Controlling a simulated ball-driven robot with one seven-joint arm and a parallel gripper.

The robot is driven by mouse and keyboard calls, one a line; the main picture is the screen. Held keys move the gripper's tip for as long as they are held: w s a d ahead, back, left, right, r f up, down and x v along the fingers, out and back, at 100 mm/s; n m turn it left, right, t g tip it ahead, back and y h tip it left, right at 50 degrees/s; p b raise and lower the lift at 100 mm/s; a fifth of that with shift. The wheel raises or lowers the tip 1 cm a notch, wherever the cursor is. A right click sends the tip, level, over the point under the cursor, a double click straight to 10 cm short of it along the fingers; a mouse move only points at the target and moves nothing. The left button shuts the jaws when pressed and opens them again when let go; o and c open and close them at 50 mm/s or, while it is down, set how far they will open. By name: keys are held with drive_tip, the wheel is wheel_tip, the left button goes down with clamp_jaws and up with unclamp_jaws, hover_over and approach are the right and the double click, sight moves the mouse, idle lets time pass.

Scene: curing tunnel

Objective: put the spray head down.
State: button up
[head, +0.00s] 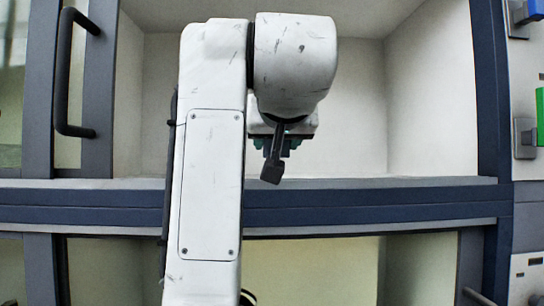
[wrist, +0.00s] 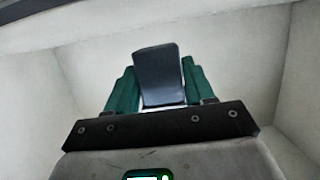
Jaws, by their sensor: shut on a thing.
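My gripper (head: 277,146) is in front of the open upper compartment, near the middle of the head view, with teal fingers partly hidden by my arm. The dark grey spray head (head: 272,169) hangs below the fingers, tilted, in front of the compartment. In the wrist view, my gripper (wrist: 158,78) is shut on the spray head (wrist: 157,68), which stands between the two teal fingers as a dark block. I cannot tell how far it is above the compartment floor.
The upper compartment has pale walls and a grey floor ledge (head: 410,182), and looks empty where visible. A dark blue beam (head: 400,205) runs below it. An open-looking lower bay (head: 310,270) lies beneath. A door with a black handle (head: 62,80) stands left; blue and green fittings (head: 541,115) are right.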

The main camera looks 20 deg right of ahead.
drive_tip(key=shift+w+d+f+p, duration=0.15)
drive_tip(key=shift+f+p, duration=0.1)
drive_tip(key=shift+f, duration=0.25)
drive_tip(key=shift+w+a+f+p, duration=0.15)
drive_tip(key=shift+f+p, duration=0.1)
drive_tip(key=shift+f, duration=0.25)
drive_tip(key=shift+w+d+f+p, duration=0.15)
drive_tip(key=shift+f+p, duration=0.1)
drive_tip(key=shift+f, duration=0.85)
drive_tip(key=shift+f, duration=0.1)
drive_tip(key=o, duration=1.5)
drive_tip(key=shift+c, duration=0.2)
drive_tip(key=b+v, duration=0.4)
drive_tip(key=v, duration=0.8)
